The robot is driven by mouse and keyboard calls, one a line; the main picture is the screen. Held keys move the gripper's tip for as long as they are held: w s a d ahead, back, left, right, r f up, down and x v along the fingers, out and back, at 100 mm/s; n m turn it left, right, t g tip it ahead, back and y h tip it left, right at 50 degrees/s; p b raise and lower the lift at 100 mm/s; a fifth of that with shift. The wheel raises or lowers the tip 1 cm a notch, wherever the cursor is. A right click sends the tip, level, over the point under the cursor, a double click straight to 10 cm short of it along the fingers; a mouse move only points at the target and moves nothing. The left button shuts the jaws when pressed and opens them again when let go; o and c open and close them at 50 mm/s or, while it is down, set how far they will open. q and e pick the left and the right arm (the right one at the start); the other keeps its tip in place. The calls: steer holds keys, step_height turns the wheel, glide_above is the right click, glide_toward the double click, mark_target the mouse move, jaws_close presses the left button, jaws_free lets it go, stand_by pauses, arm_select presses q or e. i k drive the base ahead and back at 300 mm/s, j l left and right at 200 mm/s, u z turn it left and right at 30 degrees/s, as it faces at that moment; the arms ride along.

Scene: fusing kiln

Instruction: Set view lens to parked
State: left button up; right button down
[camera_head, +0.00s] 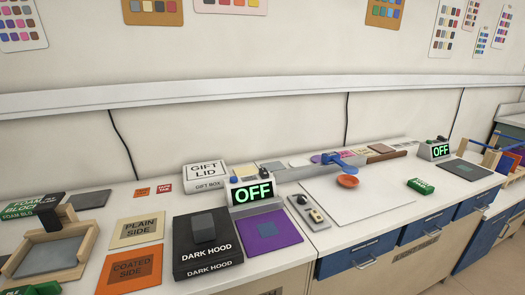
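No part is readably labelled as a view lens. A blue arm-like piece (338,160) with a rounded end sits at the grey rail (300,172) in the middle of the bench; I cannot tell whether it is the lens. A small orange dish (347,181) lies in front of it on a white board (375,195). A control box with a green "OFF" display (252,192) stands left of the rail. A second "OFF" box (440,151) stands at the right. Neither of my grippers shows in the view.
A black "DARK HOOD" box (206,262) stands at front, beside a purple mat (268,230). A switch panel (308,210) lies right of it. A white "GIFT LID" box (205,174) is behind. A wooden frame (50,255) stands at left. Blue drawers (357,255) are below.

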mark_target(329, 159)
steer(key=l+u, duration=0.2)
steer(key=l, duration=0.7)
steer(key=k+l+u, duration=0.2)
steer(key=l, duration=0.7)
steer(key=i, duration=0.1)
